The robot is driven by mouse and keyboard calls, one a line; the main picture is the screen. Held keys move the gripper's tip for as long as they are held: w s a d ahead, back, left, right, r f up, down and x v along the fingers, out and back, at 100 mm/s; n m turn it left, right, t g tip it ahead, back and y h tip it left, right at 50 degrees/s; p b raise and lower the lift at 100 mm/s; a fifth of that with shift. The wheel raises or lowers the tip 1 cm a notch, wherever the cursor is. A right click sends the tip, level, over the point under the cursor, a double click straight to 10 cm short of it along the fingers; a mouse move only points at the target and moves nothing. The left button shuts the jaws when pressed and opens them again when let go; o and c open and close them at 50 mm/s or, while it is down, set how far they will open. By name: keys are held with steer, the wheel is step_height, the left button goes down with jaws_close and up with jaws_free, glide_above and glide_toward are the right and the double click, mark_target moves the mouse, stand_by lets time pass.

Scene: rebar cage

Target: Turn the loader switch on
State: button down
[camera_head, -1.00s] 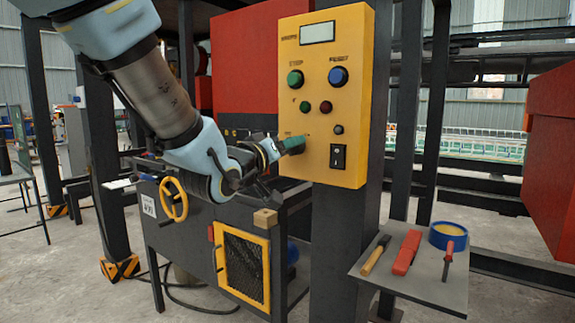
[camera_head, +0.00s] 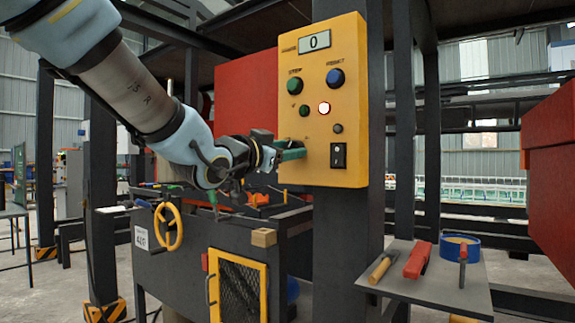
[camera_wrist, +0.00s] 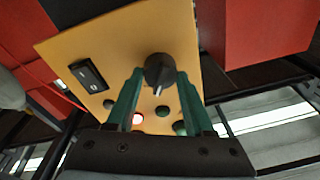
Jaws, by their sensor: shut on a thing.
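The yellow control panel (camera_head: 355,90) stands on a dark post in the head view. My gripper (camera_head: 294,154) reaches it from the left, with its green fingers at the panel's lower left. In the wrist view my gripper (camera_wrist: 157,85) is shut on a round black rotary knob (camera_wrist: 159,68), one finger on each side. The fingers hide this knob in the head view. A black rocker switch (camera_head: 338,156) sits to the right of the fingers, and it also shows in the wrist view (camera_wrist: 88,75).
Other panel buttons are a green one (camera_head: 295,86), a blue one (camera_head: 335,78) and smaller ones near the lamp. A grey shelf (camera_head: 445,290) at lower right holds tools and a blue tape roll (camera_head: 452,248). A yellow handwheel (camera_head: 168,227) is at left.

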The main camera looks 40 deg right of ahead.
steer(key=shift+f+m+b, duration=0.1)
steer(key=shift+m+b, duration=0.8)
steer(key=shift+m, duration=0.4)
steer(key=shift+c, duration=1.4)
jaws_free()
steer(key=v, duration=1)
steer(key=shift+a, duration=0.4)
